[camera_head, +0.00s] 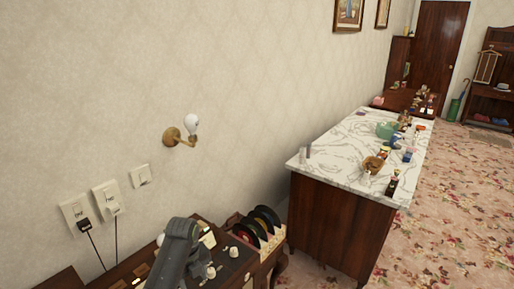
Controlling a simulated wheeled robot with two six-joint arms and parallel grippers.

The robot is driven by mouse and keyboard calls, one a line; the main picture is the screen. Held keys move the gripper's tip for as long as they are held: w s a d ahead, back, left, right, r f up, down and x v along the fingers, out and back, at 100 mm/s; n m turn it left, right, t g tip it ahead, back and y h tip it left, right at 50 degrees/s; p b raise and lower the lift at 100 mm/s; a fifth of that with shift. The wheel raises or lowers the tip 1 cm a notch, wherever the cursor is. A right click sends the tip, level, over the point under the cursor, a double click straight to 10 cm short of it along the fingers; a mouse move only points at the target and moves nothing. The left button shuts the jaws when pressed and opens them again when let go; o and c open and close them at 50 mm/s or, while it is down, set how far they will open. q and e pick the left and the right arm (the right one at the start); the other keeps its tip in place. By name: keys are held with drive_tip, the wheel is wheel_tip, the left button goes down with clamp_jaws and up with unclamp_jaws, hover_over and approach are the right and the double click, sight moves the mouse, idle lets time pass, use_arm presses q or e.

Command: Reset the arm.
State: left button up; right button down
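A grey arm link of mine (177,258) rises from the bottom edge, left of centre, in the head view. Its rounded upper end is bent and stands in front of a dark wooden cabinet top. I cannot tell which arm it belongs to. No gripper fingers show in the view, so neither gripper can be seen. The lower part of the arm is cut off by the picture edge.
Behind the arm, a dark wooden unit (237,265) carries white knobs, beside a rack of black discs (262,222). A wall lamp (191,127) and switches (107,199) are on the wall. A marble-topped counter (335,155) holds several small items. Carpeted floor (450,210) is open at right.

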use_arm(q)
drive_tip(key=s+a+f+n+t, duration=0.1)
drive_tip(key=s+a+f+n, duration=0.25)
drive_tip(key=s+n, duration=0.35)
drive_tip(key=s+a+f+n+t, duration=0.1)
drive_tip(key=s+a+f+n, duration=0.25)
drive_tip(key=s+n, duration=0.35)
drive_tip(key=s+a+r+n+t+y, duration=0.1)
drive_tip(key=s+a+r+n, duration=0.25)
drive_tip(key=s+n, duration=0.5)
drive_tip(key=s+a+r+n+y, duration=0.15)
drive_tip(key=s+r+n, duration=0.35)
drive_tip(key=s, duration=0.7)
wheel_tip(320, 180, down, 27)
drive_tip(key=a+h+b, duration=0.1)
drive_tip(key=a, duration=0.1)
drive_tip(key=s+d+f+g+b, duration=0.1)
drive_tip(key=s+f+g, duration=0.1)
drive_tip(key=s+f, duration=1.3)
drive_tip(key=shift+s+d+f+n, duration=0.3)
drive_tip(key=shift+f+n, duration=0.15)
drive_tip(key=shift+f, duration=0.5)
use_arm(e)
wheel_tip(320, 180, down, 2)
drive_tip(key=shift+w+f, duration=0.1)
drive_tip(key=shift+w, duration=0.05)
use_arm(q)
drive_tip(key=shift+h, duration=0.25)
